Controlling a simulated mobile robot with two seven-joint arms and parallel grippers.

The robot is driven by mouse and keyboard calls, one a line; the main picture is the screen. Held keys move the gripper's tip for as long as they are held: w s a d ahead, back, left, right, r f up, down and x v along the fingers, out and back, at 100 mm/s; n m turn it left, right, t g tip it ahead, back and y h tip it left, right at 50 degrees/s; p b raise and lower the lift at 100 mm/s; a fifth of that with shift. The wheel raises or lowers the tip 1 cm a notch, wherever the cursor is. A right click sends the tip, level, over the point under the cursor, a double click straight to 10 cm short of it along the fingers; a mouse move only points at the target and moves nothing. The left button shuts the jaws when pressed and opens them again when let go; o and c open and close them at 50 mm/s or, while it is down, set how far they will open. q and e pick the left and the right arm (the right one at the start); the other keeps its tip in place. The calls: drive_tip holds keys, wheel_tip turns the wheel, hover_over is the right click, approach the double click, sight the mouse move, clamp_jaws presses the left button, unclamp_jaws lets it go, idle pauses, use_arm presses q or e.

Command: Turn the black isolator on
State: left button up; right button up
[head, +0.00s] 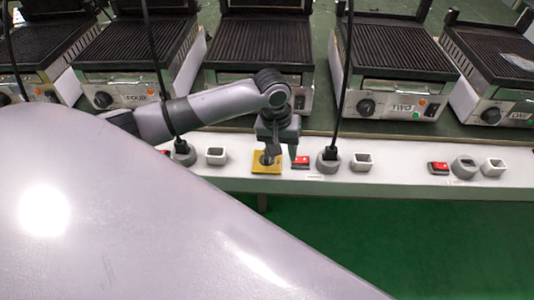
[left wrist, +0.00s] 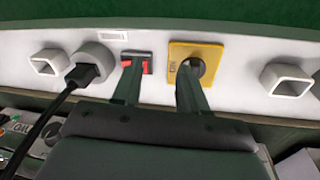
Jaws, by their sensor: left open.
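The black isolator (head: 265,159) is a dark round knob on a square yellow plate (head: 258,171), set in the white strip. In the left wrist view the isolator (left wrist: 198,67) sits on the yellow plate (left wrist: 213,50), partly hidden by one finger. My left gripper (head: 280,155) points down at the strip with its fingers apart and nothing between them. In the left wrist view my left gripper (left wrist: 158,75) has its right finger over the isolator and its left finger over the red switch (left wrist: 145,67). Contact cannot be told. My right gripper is not in view.
The red switch (head: 300,162) is close beside the yellow plate. Several contact grills (head: 385,65) stand on the green bench behind. Green floor (head: 400,240) lies in front.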

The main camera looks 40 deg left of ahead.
sight(267, 156)
use_arm(q)
drive_tip(key=a+r, duration=0.1)
drive_tip(key=a+r+n+b, duration=0.1)
drive_tip(key=a, duration=0.1)
drive_tip(key=a+r+n+g+y, duration=0.1)
drive_tip(key=a, duration=0.1)
drive_tip(key=shift+w, duration=0.3)
wheel_tip(267, 156, down, 7)
drive_tip(key=shift+r+b, duration=0.1)
drive_tip(key=shift+b, duration=1)
clamp_jaws()
